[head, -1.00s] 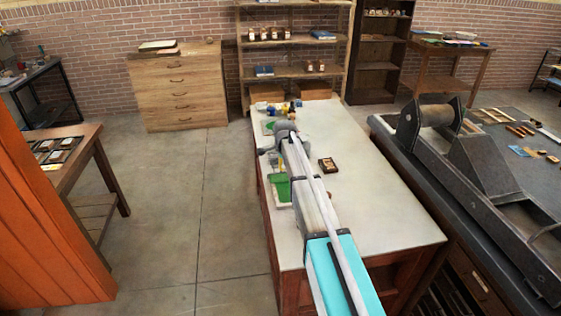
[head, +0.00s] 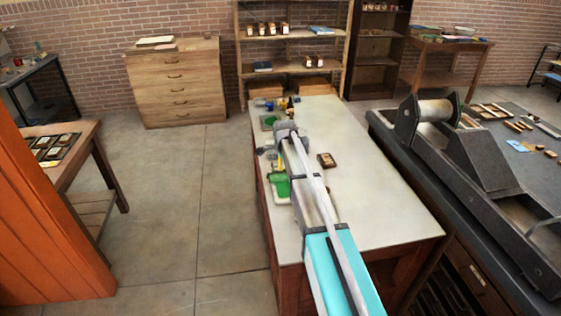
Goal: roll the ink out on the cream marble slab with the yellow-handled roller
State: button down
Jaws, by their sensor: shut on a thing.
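My arm reaches away from me over the long pale-topped table. My gripper (head: 273,153) is small and partly hidden at the arm's far end, shut on the yellow-handled roller (head: 282,162), of which only a bit of yellow shows. Just nearer to me, at the table's left edge, lies the cream marble slab (head: 282,201) with a bright green patch of ink (head: 280,187) on it. The arm covers part of the slab's right side. I cannot tell whether the roller touches the ink.
A second slab with green (head: 268,123) and small bottles (head: 281,104) stand at the table's far end. A small dark wooden box (head: 326,160) sits right of the arm. The table's near right part is clear. A large dark press (head: 480,165) stands to the right.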

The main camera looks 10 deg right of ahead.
jog(key=shift+s, duration=1.7)
jog(key=shift+s, duration=1.8)
jog(key=s, duration=0.3)
jog(key=shift+s, duration=0.2)
jog(key=shift+w, duration=0.1)
jog(key=shift+w, duration=1.65)
